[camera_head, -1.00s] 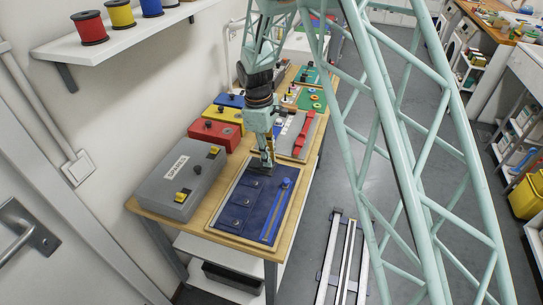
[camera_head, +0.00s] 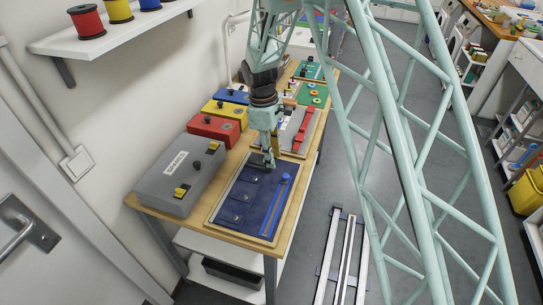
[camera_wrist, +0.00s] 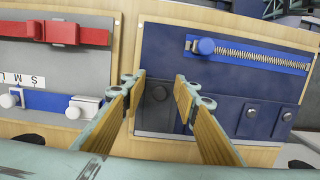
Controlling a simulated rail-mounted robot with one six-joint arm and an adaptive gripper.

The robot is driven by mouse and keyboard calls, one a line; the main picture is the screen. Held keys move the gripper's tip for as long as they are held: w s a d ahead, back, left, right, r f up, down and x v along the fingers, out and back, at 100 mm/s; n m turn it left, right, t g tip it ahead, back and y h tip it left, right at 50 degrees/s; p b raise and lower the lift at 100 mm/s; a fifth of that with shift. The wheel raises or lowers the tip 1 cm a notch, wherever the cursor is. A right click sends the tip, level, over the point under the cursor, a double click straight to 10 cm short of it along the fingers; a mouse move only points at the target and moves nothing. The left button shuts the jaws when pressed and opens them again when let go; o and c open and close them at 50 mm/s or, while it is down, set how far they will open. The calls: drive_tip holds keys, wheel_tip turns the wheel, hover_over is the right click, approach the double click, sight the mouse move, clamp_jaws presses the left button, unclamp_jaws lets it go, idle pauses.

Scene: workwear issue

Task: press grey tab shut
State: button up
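A navy fabric board (camera_head: 220,218) lies on the wooden bench. Along one side it has several tabs with round snaps, and a blue zip strip (camera_wrist: 262,55) with a round blue pull runs along the other. In the wrist view, the tab with a snap between my fingers (camera_wrist: 157,110) looks darker and greyer than the two navy tabs (camera_wrist: 250,118) to its right. Whether it is snapped shut, I cannot tell. My gripper (camera_head: 271,166) is over the far end of the board. In the wrist view my gripper (camera_wrist: 160,82) is open, with nothing between its fingertips.
A grey board (camera_wrist: 60,70) with a red strap lies beyond the navy one. A shelf (camera_head: 120,35) with spools is above. The bench's aisle side is open.

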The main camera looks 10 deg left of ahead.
drive_tip(key=shift+a, duration=0.25)
drive_tip(key=shift+a+r, duration=0.1)
drive_tip(key=shift+a+r, duration=0.15)
drive_tip(key=shift+r, duration=0.6)
wheel_tip(320, 180, up, 10)
drive_tip(key=a, duration=0.1)
drive_tip(key=shift+r, duration=0.15)
idle(0.4)
